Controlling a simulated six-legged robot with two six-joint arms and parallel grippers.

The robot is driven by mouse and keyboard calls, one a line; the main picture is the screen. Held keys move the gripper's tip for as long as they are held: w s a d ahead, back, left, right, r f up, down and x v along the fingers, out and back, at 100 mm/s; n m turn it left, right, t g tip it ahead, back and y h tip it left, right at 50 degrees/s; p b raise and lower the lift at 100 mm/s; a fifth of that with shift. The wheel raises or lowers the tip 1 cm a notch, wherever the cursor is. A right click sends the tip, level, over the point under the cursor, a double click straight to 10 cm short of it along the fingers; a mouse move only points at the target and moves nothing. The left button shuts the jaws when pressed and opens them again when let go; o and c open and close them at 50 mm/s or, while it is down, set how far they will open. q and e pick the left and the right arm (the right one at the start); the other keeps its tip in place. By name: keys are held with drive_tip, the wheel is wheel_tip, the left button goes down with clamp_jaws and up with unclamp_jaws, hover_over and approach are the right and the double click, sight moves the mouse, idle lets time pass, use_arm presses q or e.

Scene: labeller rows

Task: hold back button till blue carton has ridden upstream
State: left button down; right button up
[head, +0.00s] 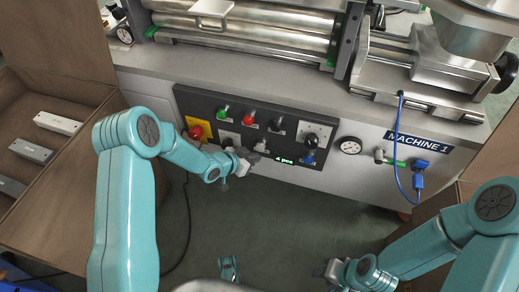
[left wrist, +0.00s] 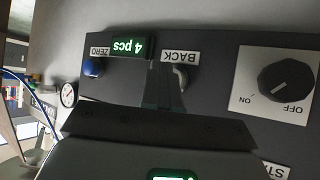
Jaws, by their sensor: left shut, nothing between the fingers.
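My left gripper (head: 244,160) is at the lower part of the dark control panel (head: 190,98), its jaws shut and empty. In the left wrist view, its fingertips (left wrist: 163,88) are in front of the panel by the BACK label (left wrist: 180,57). The grey back button (left wrist: 181,78) shows just beside the fingers, partly hidden by them. I cannot tell whether they touch or press it. A green display (left wrist: 129,46) beside it reads 4 pcs. My right gripper (head: 335,270) hangs low at the front, away from the panel; its jaws are unclear. No blue carton is in view.
The panel also bears a red stop button (head: 196,131) on yellow, green and red buttons, a black OFF/ON knob (left wrist: 287,80) and a blue ZERO button (left wrist: 93,67). Metal rollers (head: 250,30) lie above. An open brown box (head: 50,210) stands left. A blue cable hangs right.

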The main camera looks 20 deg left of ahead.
use_arm(q)
drive_tip(key=s, duration=0.5)
drive_tip(key=shift+a, duration=0.1)
idle(1.7)
drive_tip(key=s+d+f+n+g+y, duration=0.1)
drive_tip(key=s+f+n+g, duration=0.15)
drive_tip(key=s, duration=0.55)
drive_tip(key=s+d+f+n+g, duration=0.1)
drive_tip(key=s+d+n+g, duration=0.15)
drive_tip(key=s, duration=0.65)
drive_tip(key=s+d+f+n+g+y, duration=0.1)
drive_tip(key=s+f+n+g, duration=0.2)
drive_tip(key=s, duration=0.5)
wheel_tip(320, 180, up, 32)
drive_tip(key=p, duration=3.1)
drive_tip(key=shift+s+d+g, duration=0.15)
drive_tip(key=shift+d+g, duration=0.15)
